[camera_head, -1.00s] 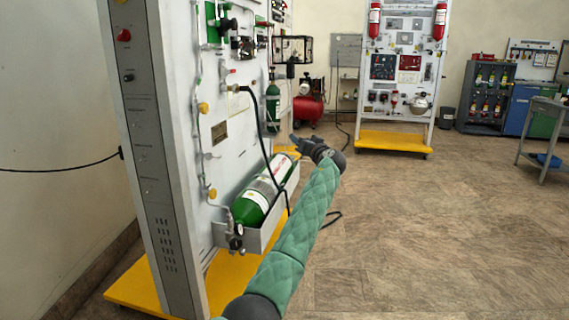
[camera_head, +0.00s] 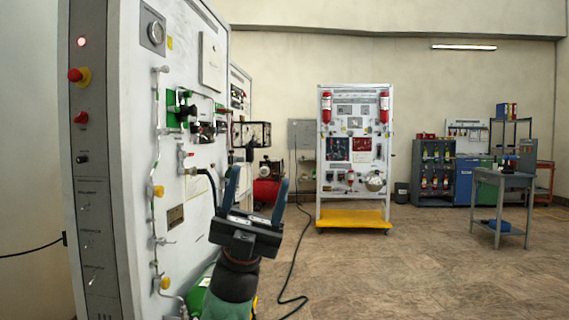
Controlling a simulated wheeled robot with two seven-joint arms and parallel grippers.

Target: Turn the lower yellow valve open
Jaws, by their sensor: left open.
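The lower yellow valve (camera_head: 165,283) is a small round knob low on the pipe on the front of the white trainer panel (camera_head: 130,180). A second yellow valve (camera_head: 158,191) sits higher on the same pipe. My left gripper (camera_head: 256,186) is to the right of both valves, its two blue-grey fingers pointing up and spread apart with nothing between them. It is apart from the lower valve and higher in the picture. It hides part of the panel and of the green cylinder (camera_head: 196,297) below. My right gripper is not in view.
A black hose (camera_head: 209,178) bends out from the panel beside my left gripper. A dark cable (camera_head: 292,255) lies on the floor. A second panel on a yellow base (camera_head: 353,218) stands further back. The floor to the right is mostly clear.

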